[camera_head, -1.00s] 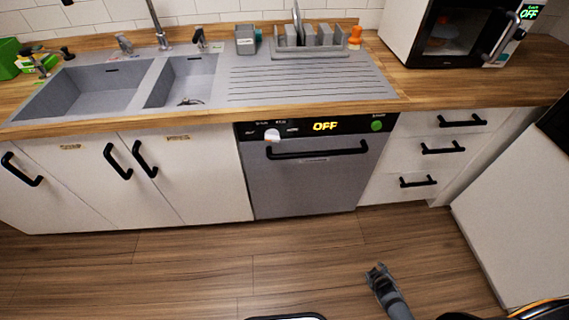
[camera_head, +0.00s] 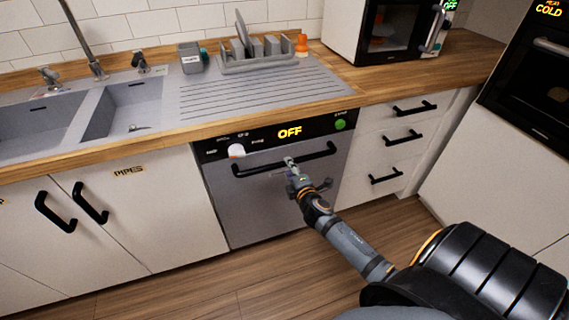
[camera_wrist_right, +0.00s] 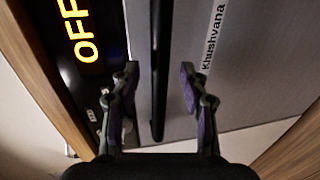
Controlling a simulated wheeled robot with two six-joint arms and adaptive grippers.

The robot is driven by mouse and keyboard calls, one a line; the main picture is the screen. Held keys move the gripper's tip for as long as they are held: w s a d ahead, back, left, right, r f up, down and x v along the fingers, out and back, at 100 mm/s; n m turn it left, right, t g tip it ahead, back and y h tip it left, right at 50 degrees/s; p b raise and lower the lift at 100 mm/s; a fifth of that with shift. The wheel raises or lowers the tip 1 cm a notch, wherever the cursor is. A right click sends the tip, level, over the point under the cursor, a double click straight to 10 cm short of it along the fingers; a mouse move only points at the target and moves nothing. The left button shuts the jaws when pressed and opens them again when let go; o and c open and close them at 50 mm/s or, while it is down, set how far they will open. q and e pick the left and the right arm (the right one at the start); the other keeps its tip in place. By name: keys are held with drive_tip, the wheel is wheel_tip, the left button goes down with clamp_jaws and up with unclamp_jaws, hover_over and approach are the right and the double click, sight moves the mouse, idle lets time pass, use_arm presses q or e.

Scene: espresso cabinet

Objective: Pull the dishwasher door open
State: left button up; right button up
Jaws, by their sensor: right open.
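The dishwasher door (camera_head: 235,205) is a grey panel that looks shut, with a long black handle bar (camera_head: 252,169) across its top. Above it, the black control strip (camera_head: 215,147) reads OFF. My right gripper (camera_head: 289,163) is at the middle of the handle. In the right wrist view, the open fingers of this gripper (camera_wrist_right: 158,72) lie one on each side of the black handle bar (camera_wrist_right: 160,60), with a gap on both sides. The dishwasher door (camera_wrist_right: 235,70) shows there with a printed name. My left gripper is not in view.
A wooden worktop (camera_head: 400,77) with a double sink (camera_head: 128,105) and a dish rack (camera_head: 262,58) runs above. White cupboards (camera_head: 140,215) stand to the left and drawers (camera_head: 395,140) to the right. The wooden floor (camera_head: 200,290) in front of the dishwasher looks clear.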

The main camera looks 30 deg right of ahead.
drive_tip(key=x, duration=0.4)
drive_tip(key=shift+w, duration=0.1)
clamp_jaws()
drive_tip(key=shift+f, duration=0.1)
